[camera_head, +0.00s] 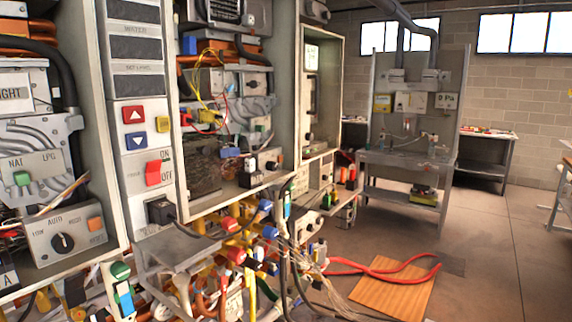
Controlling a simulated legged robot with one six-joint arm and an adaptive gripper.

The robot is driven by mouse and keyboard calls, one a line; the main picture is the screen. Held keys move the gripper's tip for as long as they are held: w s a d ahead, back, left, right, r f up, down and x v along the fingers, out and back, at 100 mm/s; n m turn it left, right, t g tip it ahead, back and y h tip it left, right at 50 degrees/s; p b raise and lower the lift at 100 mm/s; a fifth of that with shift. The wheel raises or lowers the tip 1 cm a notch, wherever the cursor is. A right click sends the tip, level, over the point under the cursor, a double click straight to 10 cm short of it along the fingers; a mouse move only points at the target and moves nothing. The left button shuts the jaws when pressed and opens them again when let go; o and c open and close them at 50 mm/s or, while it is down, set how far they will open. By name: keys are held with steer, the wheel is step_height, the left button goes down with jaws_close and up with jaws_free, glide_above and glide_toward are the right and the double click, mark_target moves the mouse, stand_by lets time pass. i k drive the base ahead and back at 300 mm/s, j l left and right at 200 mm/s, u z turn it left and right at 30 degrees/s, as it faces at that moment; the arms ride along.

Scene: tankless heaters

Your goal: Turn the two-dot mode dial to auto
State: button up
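A mode dial (62,243), a round black knob, is on a grey control box (37,232) inside the open heater cabinet at the lower left. Lettering above it includes AUTO, with other position labels to either side. The knob has a light pointer mark, but its exact setting is too small to read. An orange button (95,224) is to its right on the same box. Any two-dot marking is too small to make out. Other dark knobs (271,166) show on the middle heater, with unreadable labels. My gripper is not in view.
A panel with a red ON/OFF rocker (153,172) stands right of the dial's cabinet. Pipes, coloured valves and cables crowd below. A workbench (400,160) stands behind; the floor at right is open.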

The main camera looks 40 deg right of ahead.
mark_target(271, 166)
steer(key=z, duration=1.05)
